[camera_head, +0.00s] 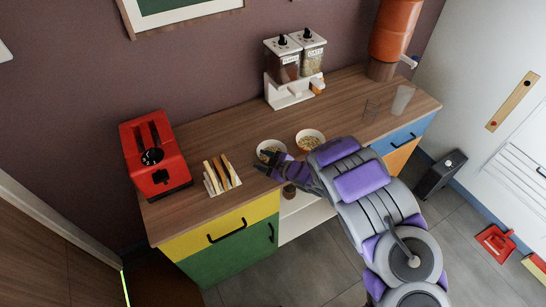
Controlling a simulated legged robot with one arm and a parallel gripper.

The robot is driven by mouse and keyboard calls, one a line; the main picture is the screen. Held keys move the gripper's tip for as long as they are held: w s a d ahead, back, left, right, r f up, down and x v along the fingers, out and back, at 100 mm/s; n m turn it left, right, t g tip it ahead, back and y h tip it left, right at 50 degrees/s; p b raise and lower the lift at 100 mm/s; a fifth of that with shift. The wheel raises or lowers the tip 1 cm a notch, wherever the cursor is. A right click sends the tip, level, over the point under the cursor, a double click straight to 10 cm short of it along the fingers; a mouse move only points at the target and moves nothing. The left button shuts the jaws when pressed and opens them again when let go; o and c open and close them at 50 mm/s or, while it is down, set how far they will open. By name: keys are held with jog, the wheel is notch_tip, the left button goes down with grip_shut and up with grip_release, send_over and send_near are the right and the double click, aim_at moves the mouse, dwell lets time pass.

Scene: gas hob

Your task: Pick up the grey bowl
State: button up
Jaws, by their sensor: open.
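Two small pale bowls with food in them stand side by side on the wooden counter. The left bowl (263,145) looks slightly greyer, and my gripper partly hides its near side. The right bowl (311,132) looks whiter and stands just right of my gripper. I cannot tell the bowls' exact colours for certain. My gripper (262,163) is open at the front of the left bowl, its dark fingers pointing left. I cannot tell whether the fingers touch the bowl.
A toast rack (221,176) with bread stands left of my gripper, and a red toaster (156,160) farther left. A cereal dispenser (294,70) stands behind the bowls. Clear glasses (402,100) and an orange drink dispenser (393,35) are at the right.

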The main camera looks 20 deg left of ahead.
jog(key=shift+a+f, duration=0.1)
jog(key=shift+a, duration=0.5)
jog(key=shift+d+r, duration=0.3)
jog(key=shift+d, duration=0.65)
jog(key=c, duration=0.6)
jog(key=shift+c, duration=1.4)
jog(key=shift+a+f, duration=0.25)
jog(key=shift+a, duration=0.35)
grip_shut()
